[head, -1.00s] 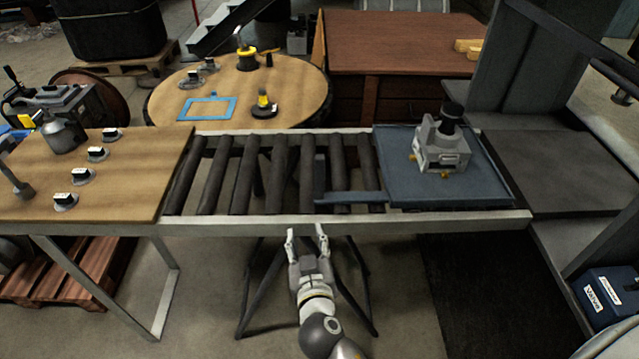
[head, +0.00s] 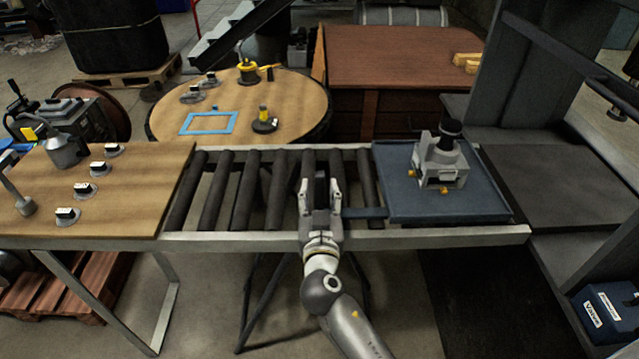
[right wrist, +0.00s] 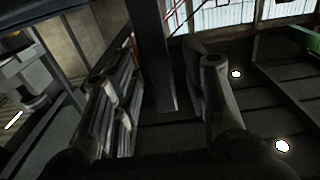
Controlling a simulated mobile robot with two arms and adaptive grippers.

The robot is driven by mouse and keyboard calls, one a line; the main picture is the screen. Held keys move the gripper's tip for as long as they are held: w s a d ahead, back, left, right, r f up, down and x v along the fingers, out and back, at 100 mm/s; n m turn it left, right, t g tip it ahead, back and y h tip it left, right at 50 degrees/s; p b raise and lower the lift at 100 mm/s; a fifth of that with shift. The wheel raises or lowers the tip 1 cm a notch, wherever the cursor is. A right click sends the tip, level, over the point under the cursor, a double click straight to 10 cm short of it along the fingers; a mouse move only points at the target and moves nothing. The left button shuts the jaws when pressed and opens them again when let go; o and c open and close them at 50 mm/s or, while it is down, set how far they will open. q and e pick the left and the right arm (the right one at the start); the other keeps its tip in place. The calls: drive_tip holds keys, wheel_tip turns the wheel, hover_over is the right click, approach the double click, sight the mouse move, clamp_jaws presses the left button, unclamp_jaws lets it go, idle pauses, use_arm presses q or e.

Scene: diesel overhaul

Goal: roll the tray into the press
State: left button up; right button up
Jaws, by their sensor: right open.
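The blue-grey tray (head: 398,207) lies on the right end of the roller table (head: 215,190). It carries a grey metal unit (head: 440,168) with a black cylinder on top. A flat handle arm (head: 365,213) runs left from the tray. The press (head: 545,180), with its dark bed and upright frame, stands just right of the tray. My right gripper (head: 320,186) is open over the rollers at the handle's left end. In the right wrist view, the dark upright handle post (right wrist: 155,60) stands between its spread fingers; contact cannot be told. My left gripper is not in view.
A wooden worktop (head: 130,205) with several small parts adjoins the rollers on the left. A round table (head: 300,105) and a brown desk (head: 395,65) stand behind. The rollers left of my gripper are clear. A blue box (head: 608,312) sits at lower right.

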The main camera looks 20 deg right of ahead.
drive_tip(key=shift+x, duration=0.95)
clamp_jaws()
